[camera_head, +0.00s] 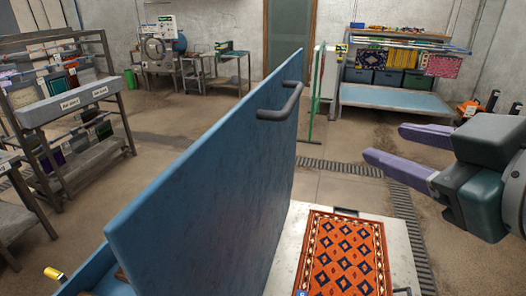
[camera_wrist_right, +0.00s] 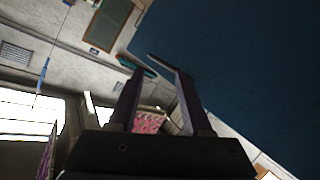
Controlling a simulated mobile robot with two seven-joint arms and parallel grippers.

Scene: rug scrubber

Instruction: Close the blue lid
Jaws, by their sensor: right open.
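The blue lid (camera_head: 205,190) stands raised, nearly upright, across the middle of the head view. A dark bar handle (camera_head: 280,103) is fixed near its top edge, on the right-hand face. My right gripper (camera_head: 387,144) is at the right, with its two purple fingers apart and nothing between them. It is to the right of the handle, clear of the lid. In the right wrist view the fingers (camera_wrist_right: 158,72) are also spread, and the dark blue lid (camera_wrist_right: 245,65) fills the upper right. My left gripper is not in view.
A patterned orange rug (camera_head: 345,255) lies on a pale flat bed (camera_head: 399,250) right of the lid. A loaded shelf rack (camera_head: 75,105) stands at the left. A blue-topped bench (camera_head: 395,100) stands at the back right. Open floor lies between them.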

